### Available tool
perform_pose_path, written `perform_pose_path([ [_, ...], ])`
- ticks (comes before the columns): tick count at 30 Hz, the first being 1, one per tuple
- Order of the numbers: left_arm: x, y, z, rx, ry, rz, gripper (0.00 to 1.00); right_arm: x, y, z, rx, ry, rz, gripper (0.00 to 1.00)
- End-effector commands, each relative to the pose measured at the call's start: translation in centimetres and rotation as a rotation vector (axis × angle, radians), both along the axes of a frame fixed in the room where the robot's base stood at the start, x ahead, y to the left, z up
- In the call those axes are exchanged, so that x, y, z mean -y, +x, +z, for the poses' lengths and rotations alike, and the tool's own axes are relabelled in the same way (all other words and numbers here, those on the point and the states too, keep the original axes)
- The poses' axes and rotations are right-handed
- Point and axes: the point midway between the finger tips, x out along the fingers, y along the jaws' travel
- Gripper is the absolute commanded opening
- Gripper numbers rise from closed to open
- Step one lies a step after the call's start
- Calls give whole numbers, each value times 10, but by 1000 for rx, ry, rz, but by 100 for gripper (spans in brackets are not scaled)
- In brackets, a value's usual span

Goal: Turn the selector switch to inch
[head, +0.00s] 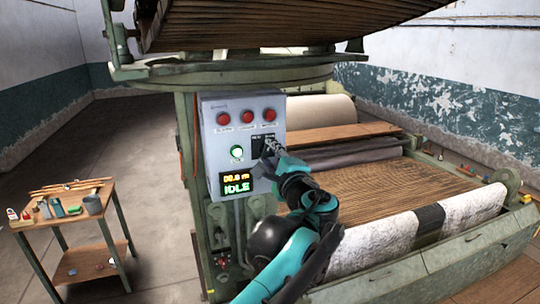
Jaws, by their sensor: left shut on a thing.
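The grey control box (211,150) is fixed to the green machine frame. A black selector plate (257,140) sits on the right of its front face, with small lettering too fine to read. My left gripper (267,150) is at this plate, shut on the selector switch, whose knob is mostly hidden by the fingers. I cannot tell which way the knob points. A display (237,184) low on the box reads 00.0 m in orange and IDLE in green. My right gripper is not in view.
Three red buttons (246,117) line the top of the box, and a lit green-white button (236,152) sits left of the selector. A wooden side table (85,225) with tools stands at left. The machine's slatted bed (385,190) and rolls fill the right.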

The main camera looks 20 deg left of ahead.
Motion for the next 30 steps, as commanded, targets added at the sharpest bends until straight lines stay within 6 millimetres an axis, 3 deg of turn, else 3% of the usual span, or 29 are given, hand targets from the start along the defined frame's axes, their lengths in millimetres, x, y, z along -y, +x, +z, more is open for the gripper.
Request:
perform_pose_path([
  [15,-1,-1,-3,-221,325,-1,5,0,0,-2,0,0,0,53],
  [30,-1,-1,-3,-284,419,-1,5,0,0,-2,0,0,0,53],
])
